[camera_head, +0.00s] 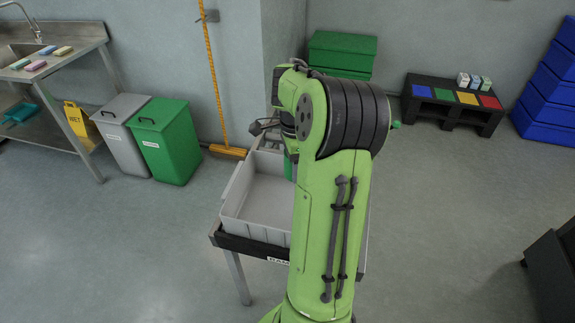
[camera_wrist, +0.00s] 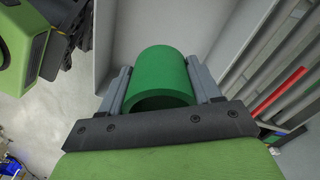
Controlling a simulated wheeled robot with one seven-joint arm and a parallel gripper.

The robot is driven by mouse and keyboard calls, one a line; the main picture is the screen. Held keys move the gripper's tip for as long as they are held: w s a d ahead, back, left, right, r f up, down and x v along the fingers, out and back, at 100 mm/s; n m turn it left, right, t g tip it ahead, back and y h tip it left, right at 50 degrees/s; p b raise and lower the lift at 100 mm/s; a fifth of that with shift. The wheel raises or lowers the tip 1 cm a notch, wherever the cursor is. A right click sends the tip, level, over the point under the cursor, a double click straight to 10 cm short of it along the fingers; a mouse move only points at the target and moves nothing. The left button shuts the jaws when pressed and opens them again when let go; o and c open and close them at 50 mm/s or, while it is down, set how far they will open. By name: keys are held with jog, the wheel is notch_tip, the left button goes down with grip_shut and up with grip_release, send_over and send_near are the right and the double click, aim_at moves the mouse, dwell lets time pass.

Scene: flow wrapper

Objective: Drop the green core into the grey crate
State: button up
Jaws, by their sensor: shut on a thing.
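The green core (camera_wrist: 162,75) is a hollow green cylinder with its open end towards the wrist camera. My gripper (camera_wrist: 160,88) is shut on it, one grey finger on each side. The grey crate (camera_head: 255,231) stands on a dark-edged stand, its right part hidden behind my arm. The visible part of its floor is bare. In the wrist view the crate's pale interior and wall (camera_wrist: 104,38) show beyond the core, which appears over the crate. In the head view my arm hides most of the gripper; a sliver of green shows beside it.
A green bin (camera_head: 168,150) and a grey bin (camera_head: 118,140) stand left, near a yellow wet-floor sign (camera_head: 76,120). A black bench with coloured squares (camera_head: 448,112) and blue crates (camera_head: 545,105) are at the back right. A dark box (camera_head: 553,270) is front right. Open floor lies between.

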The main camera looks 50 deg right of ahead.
notch_tip(320, 180, down, 6)
jog(key=b, duration=0.4)
jog(key=shift+r, duration=0.15)
jog(key=o, duration=1.1)
jog(key=shift+r, duration=0.1)
notch_tip(320, 180, up, 16)
jog(key=p, duration=0.6)
